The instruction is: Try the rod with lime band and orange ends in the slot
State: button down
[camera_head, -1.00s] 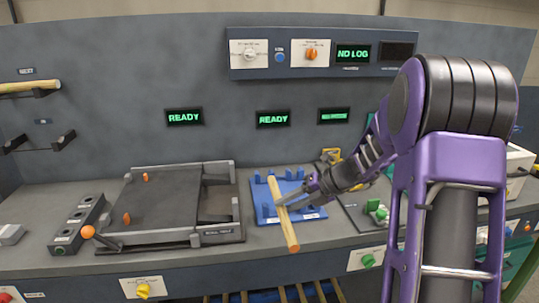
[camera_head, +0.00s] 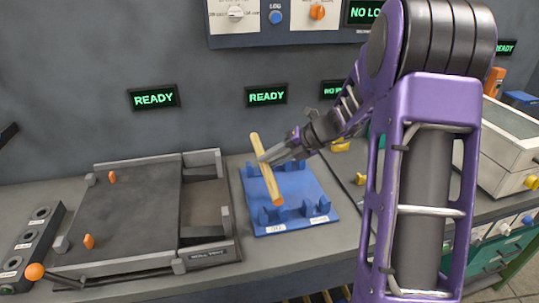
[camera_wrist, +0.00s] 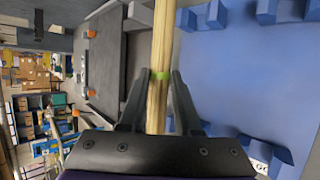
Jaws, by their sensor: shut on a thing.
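My gripper (camera_head: 268,157) is shut on a pale wooden rod (camera_head: 264,168) with an orange end. The wrist view shows the rod (camera_wrist: 158,100) between the fingers, with a lime band (camera_wrist: 160,75) close to the fingertips. The rod is held tilted above the blue fixture (camera_head: 312,190), which has several upright blue posts. A grey measuring table (camera_head: 130,205) with a slot-like channel along its right side (camera_head: 205,215) stands left of the fixture. I cannot tell which slot the task names. The rod's far end is cut off in the wrist view.
An orange-knobbed lever (camera_head: 36,271) sticks out at the table's front left. A grey block with several round holes (camera_head: 35,235) stands farther left. A pale box (camera_head: 510,150) is at the right.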

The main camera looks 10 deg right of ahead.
jog(key=shift+s+f+b, duration=0.1)
jog(key=shift+f+b, duration=1.95)
jog(key=shift+b, duration=0.45)
jog(key=shift+f, duration=1.05)
jog(key=c, duration=0.5)
grip_release()
